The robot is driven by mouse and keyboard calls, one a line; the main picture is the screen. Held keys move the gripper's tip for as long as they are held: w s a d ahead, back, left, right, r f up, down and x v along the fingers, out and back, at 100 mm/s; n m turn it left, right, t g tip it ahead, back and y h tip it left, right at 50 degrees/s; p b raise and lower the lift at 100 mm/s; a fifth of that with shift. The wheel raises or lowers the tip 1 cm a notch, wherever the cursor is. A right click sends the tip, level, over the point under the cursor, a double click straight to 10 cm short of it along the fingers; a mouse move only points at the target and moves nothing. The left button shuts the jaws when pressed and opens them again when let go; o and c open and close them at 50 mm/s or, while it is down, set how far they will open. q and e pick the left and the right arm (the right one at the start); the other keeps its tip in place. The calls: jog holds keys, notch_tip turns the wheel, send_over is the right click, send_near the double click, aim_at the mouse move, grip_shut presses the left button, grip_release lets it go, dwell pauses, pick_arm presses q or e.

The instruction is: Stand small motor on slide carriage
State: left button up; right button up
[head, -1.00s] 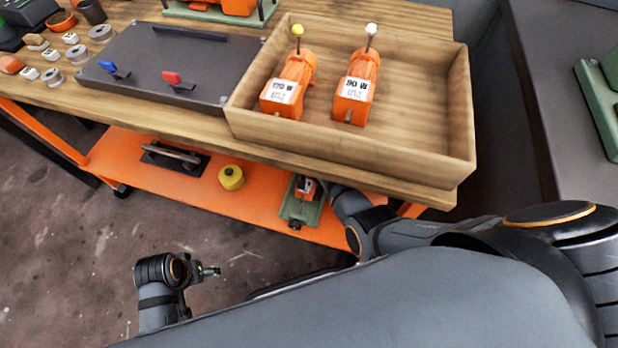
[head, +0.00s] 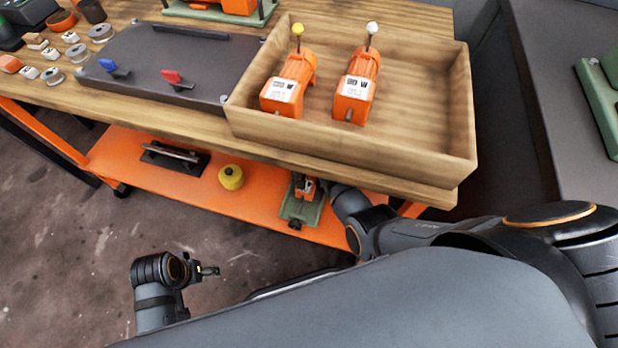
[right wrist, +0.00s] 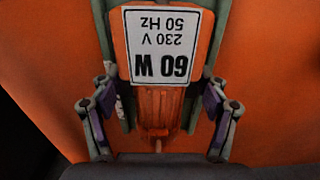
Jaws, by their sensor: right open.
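The small orange motor (head: 305,188) is at the green slide carriage (head: 300,210) on the lower orange shelf. The right wrist view shows this motor close up, with a white 60 W label (right wrist: 165,52) upside down in the picture. My right gripper (right wrist: 160,108) is open, one finger on each side of the motor's ribbed end, with gaps visible. In the head view, my right gripper (head: 318,184) reaches in under the bench top and is partly hidden. Whether the motor sits flat cannot be told. My left gripper (head: 210,270) hangs over the floor; its jaws are too small to judge.
A wooden tray (head: 350,158) with two larger orange motors (head: 285,87) stands on the bench above my right arm. A yellow pot (head: 231,177) and a black plate with a handle (head: 174,157) lie left on the shelf. Shelf space between pot and carriage is free.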

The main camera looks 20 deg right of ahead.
jog(key=shift+s+f, duration=0.1)
notch_tip(320, 180, up, 12)
jog(key=shift+r, duration=0.1)
dwell(0.9)
